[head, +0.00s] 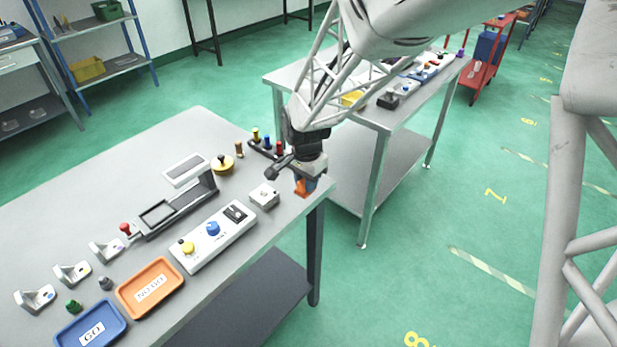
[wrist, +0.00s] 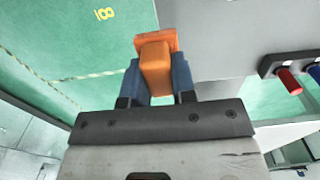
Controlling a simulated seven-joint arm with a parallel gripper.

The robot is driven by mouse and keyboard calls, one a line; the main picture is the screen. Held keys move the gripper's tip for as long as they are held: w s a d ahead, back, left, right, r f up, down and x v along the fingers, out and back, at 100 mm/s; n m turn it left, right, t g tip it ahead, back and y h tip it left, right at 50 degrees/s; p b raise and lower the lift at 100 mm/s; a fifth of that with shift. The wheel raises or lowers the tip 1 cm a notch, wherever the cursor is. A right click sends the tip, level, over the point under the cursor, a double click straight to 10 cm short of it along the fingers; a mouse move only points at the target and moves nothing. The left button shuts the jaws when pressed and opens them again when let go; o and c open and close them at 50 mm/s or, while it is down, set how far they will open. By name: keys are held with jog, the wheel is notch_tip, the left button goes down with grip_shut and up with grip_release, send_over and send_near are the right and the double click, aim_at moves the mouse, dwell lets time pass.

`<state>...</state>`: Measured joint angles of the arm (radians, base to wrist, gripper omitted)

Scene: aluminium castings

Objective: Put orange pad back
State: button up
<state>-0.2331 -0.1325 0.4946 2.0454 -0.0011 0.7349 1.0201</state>
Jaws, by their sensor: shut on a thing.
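The orange pad (head: 302,187) is held by my gripper (head: 306,181) at the right-hand corner of the grey table (head: 110,160). In the wrist view the orange pad (wrist: 156,66) is a block with a wider plate at its far end. The two blue fingers of my gripper (wrist: 157,85) press on it from both sides. Behind it, the table edge and the green floor show. I cannot tell whether the pad touches the table top.
A dark rack with yellow, blue and red pegs (head: 266,143) stands just left of my gripper. A small grey box (head: 264,196) and a control panel (head: 214,238) are close by. Orange (head: 128,299) and blue (head: 68,336) trays lie in front. A second bench (head: 300,84) stands behind.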

jog(key=s+d, duration=0.2)
jog(key=s+d+f, duration=0.1)
jog(key=d, duration=0.1)
jog(key=shift+s+d, duration=0.25)
jog(key=shift+s, duration=0.15)
jog(key=w+a, duration=0.1)
jog(key=w, duration=0.4)
jog(key=w+f, duration=0.1)
jog(key=w, duration=0.4)
jog(key=w+a, duration=0.1)
jog(key=w, duration=0.5)
jog(key=shift+a+f, duration=0.2)
jog(key=shift+a, duration=0.1)
jog(key=shift+s+f, duration=0.1)
jog(key=shift+f, duration=1.65)
jog(key=shift+f, duration=0.15)
jog(key=o, duration=0.9)
